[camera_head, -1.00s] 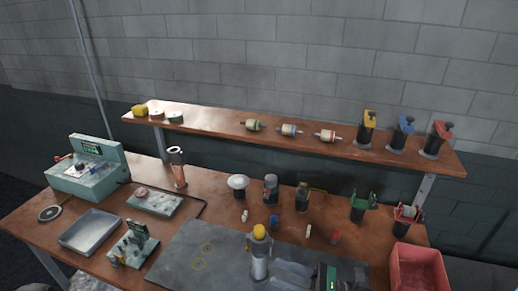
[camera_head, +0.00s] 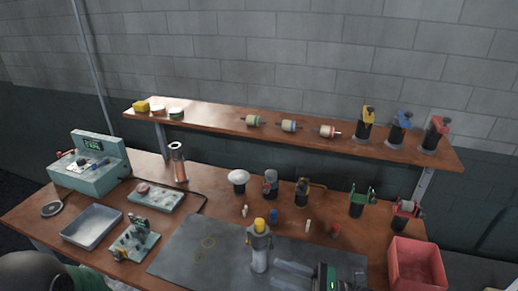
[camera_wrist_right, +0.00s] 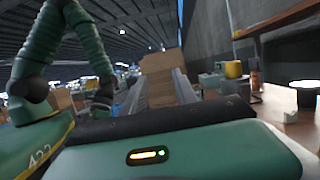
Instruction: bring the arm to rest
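My right gripper (camera_head: 277,272) is low in the head view, over the dark grey mat (camera_head: 190,246). Its pale fingers point left and stand apart with nothing between them. In the right wrist view the two fingers (camera_wrist_right: 160,88) are also apart, with only background between them. A grey cylinder with a yellow top (camera_head: 259,255) stands upright on the mat, left of the fingertips. A dark rounded link of my left arm (camera_head: 30,272) shows at the lower left corner; my left gripper is not visible.
A red bin (camera_head: 416,268) is at the right end of the bench. Several small parts and holders stand behind the mat. A metal tray (camera_head: 91,227) and a teal machine (camera_head: 90,165) are at the left. A shelf (camera_head: 215,115) runs along the back.

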